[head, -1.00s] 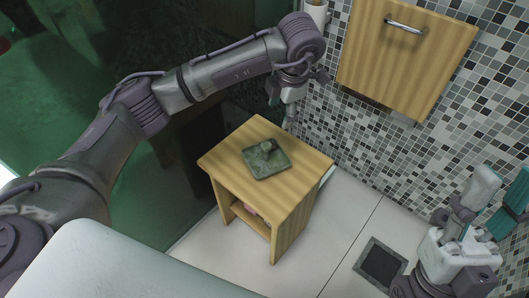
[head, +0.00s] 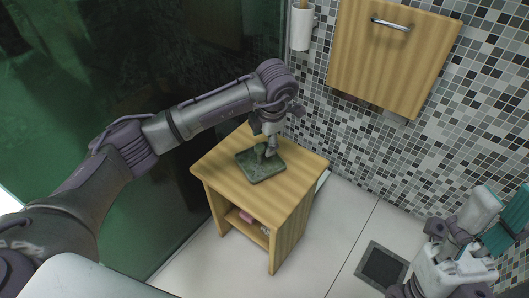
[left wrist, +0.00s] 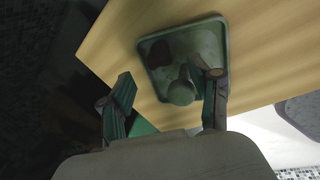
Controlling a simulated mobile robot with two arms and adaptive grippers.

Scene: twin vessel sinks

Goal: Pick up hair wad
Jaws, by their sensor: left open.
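A dark green square tray (head: 262,174) lies on the small wooden cabinet. In the left wrist view the tray (left wrist: 150,80) holds a dark brown clump (left wrist: 160,53), which looks like the hair wad, and a rounded grey-green object (left wrist: 181,92) with a narrow neck. The clump cannot be made out in the head view. My left gripper (head: 267,150) points down over the tray. In the left wrist view its open fingers (left wrist: 170,80) show on either side of the rounded object; contact cannot be told. My right gripper (head: 490,222) is at the lower right, away from the tray.
The wooden cabinet (head: 225,172) has an open lower shelf with a pink item (head: 247,217). A wall cabinet (head: 390,65) and a white holder (head: 302,28) are on the mosaic wall. Dark green glass stands at left. A dark drain (head: 382,265) lies in the pale floor.

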